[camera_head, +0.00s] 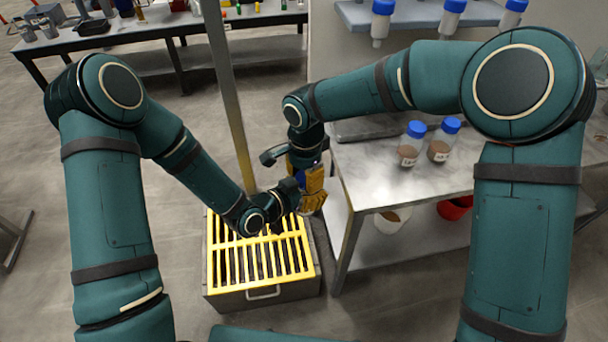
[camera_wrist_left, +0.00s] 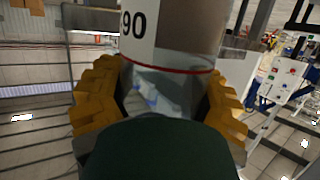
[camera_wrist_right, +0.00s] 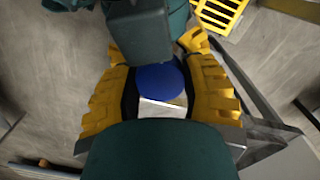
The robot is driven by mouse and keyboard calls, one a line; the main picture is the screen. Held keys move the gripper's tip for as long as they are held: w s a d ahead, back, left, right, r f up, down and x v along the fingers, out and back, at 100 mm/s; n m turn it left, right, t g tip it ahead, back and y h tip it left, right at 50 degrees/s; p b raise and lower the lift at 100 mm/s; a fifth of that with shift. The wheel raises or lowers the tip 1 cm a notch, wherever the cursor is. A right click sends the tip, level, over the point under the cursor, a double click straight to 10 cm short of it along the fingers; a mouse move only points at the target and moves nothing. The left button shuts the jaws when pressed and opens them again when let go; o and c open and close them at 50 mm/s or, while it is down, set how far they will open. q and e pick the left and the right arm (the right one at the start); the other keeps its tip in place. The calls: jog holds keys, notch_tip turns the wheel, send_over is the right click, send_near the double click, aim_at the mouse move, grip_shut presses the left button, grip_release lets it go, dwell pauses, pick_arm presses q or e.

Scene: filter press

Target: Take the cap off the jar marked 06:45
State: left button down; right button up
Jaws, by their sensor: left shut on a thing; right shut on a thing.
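My left gripper (camera_wrist_left: 162,105) is shut around a clear jar (camera_wrist_left: 150,88) with brown contents, a red line and a white label. Only part of the label shows, reading like an upside-down "06". My right gripper (camera_wrist_right: 160,88) has its yellow pads on either side of a round blue cap (camera_wrist_right: 161,82), shut on it. In the head view the right gripper (camera_head: 308,185) and the left gripper (camera_head: 282,200) meet above the yellow grate, and they mostly hide the jar. I cannot tell whether cap and jar are apart.
The yellow grate (camera_head: 224,262) tops a grey box. To its right stands a table (camera_head: 372,182) with two blue-capped jars (camera_head: 410,146) (camera_head: 443,141). Blue-capped bottles (camera_head: 382,22) hang at a wall shelf. A white bucket (camera_head: 391,221) and a red bucket (camera_head: 452,210) sit under the table.

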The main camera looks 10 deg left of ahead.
jog(key=n, duration=0.5)
jog(key=shift+a+r+n, duration=0.1)
jog(key=shift+a+n, duration=0.1)
jog(key=shift+n, duration=0.2)
grip_shut()
jog(key=o, duration=1)
grip_release()
jog(key=shift+o, duration=0.8)
jog(key=shift+d, duration=0.1)
notch_tip(320, 180, up, 4)
jog(key=shift+d+r, duration=0.1)
jog(key=shift+o, duration=0.6)
jog(key=shift+r, duration=0.15)
jog(key=shift+w+d+r+m, duration=0.1)
jog(key=shift+d+r+m, duration=0.05)
jog(key=shift+r+m, duration=0.55)
jog(key=shift+w+d+r+m, duration=0.1)
jog(key=shift+r+m, duration=0.3)
jog(key=shift+r, duration=0.45)
jog(key=shift+s+f, duration=0.2)
jog(key=shift+f, duration=3.7)
